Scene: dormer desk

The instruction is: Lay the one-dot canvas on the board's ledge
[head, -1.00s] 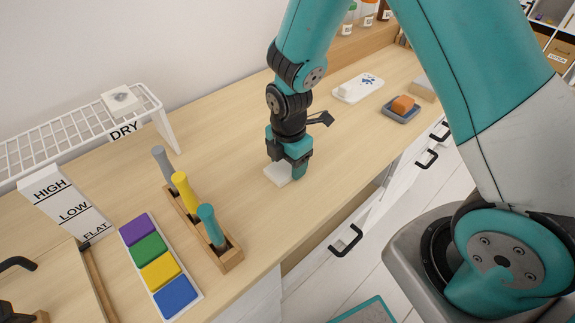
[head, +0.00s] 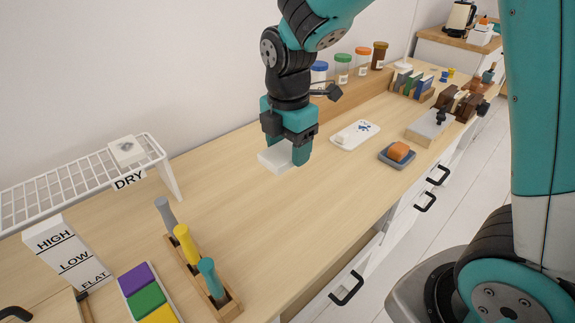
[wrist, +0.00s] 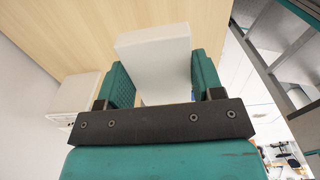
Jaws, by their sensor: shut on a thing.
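My gripper (head: 290,160) is shut on a plain white block, the canvas (head: 273,159), and holds it above the wooden desk. In the wrist view the canvas (wrist: 155,55) sits between both fingers of my gripper (wrist: 158,82). No dot shows on its visible faces. A second white block (head: 126,151) with a grey mark lies on the white wire rack labelled DRY. At the lower left stands a white panel (head: 66,254) marked HIGH, LOW and FLAT. A brown strip (head: 84,308) beside it is cut off by the frame; I cannot tell whether it is the board's ledge.
A wooden holder (head: 229,309) with grey, yellow and teal handles and a colour-block tray (head: 131,294) stand front left. A white tray (head: 349,142) and a blue dish (head: 388,160) with an orange block lie to the right. The desk's middle is clear.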

